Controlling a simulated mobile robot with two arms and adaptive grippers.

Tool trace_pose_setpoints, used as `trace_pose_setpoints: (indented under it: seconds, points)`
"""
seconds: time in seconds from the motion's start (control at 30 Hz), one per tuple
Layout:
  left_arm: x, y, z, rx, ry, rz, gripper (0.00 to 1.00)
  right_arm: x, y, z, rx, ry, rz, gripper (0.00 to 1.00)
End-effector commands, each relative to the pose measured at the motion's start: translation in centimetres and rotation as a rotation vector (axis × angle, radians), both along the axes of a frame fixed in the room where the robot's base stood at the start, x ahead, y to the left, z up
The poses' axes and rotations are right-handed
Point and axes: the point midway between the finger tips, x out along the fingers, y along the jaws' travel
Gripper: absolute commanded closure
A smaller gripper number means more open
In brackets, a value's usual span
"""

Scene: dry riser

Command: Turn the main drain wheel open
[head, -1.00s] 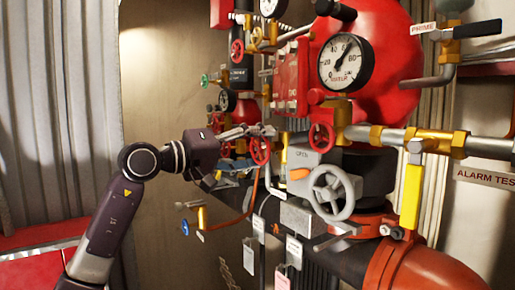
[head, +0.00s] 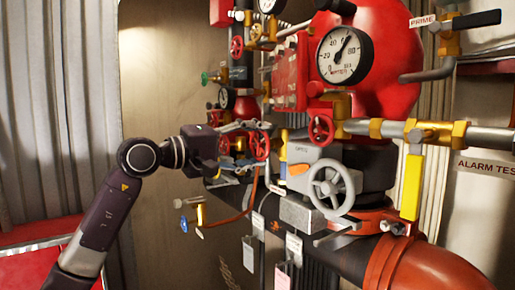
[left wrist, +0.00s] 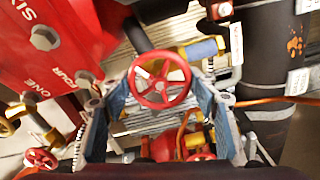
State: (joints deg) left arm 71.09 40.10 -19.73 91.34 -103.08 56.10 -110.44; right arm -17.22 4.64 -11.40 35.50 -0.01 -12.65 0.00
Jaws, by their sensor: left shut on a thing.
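A red spoked handwheel (left wrist: 160,82) sits between the fingers of my left gripper (left wrist: 160,92) in the left wrist view. The fingers with blue pads are shut on its rim from both sides. In the head view the gripper reaches in from the left to the red wheel (head: 260,145); the wheel is partly covered by a finger. No label naming the main drain shows clearly on it. A larger grey handwheel (head: 333,187) stands to the right on a grey gearbox, apart from the gripper. My right gripper is not in view.
A pressure gauge (head: 344,55), red boxes (head: 290,75) and another red wheel (head: 321,128) crowd around and above. A yellow lever (head: 411,187) and large orange-red pipe (head: 400,260) are at the right. Tags hang below. The wall at left is clear.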

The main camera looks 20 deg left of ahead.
Motion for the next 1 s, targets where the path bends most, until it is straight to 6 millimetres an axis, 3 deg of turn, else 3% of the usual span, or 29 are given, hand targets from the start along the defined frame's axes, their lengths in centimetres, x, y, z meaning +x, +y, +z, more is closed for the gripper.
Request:
trace_pose_setpoints:
  seconds: [1.0]
  points:
    - [0.0, -0.1, -0.4, -0.761, 0.597, 0.001, 0.70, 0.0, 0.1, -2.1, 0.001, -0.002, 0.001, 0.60]
